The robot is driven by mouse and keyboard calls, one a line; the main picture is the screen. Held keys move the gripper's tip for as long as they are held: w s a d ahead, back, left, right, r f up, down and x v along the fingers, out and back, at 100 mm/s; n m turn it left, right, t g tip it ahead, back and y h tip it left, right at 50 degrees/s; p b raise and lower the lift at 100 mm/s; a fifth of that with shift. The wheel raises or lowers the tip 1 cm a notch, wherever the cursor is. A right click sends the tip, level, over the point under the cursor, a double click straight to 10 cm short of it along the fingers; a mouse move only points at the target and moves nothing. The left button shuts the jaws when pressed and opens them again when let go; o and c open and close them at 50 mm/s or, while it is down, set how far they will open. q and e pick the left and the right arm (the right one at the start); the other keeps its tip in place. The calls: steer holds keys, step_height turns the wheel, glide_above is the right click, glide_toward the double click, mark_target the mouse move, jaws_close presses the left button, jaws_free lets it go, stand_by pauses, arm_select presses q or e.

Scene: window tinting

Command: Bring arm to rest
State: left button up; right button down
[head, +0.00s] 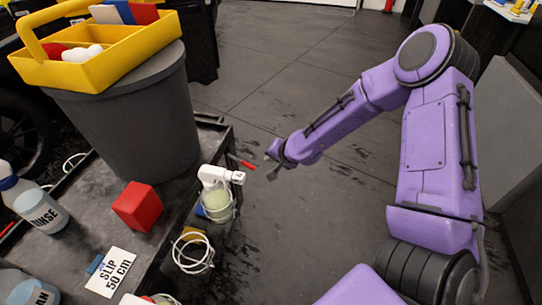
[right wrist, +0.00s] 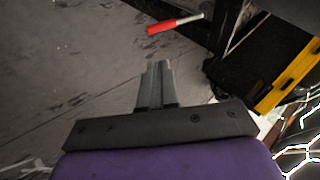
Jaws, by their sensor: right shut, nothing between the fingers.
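My right arm, purple, comes in from the right in the head view and reaches toward the cart's side. My right gripper (head: 276,167) is over the floor just right of the cart, apart from the white spray bottle (head: 217,188). In the right wrist view the right gripper (right wrist: 157,68) has its fingers together with nothing between them. My left gripper is not in view.
The dark cart (head: 75,208) carries a grey bucket (head: 140,120), a yellow caddy (head: 100,45), a red block (head: 138,206), a rinse bottle (head: 40,208) and a "SLIP 50 cm" card (head: 111,272). A wire holder (head: 192,253) hangs on its side. Open floor (head: 300,75) lies beyond.

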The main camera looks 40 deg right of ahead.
stand_by(0.5)
steer(key=s+a+f+n+g+h+p, duration=0.1)
steer(key=s+a+f+p, duration=0.1)
steer(key=s, duration=0.8)
steer(key=s+a+f+n+g+h+p, duration=0.1)
steer(key=s+f, duration=0.3)
steer(key=s, duration=0.7)
steer(key=s+a+f+n+g+h+p, duration=0.2)
steer(key=s+f+g+p, duration=0.1)
steer(key=s, duration=0.8)
steer(key=shift+a+f+n+p, duration=0.3)
steer(key=shift+p, duration=0.1)
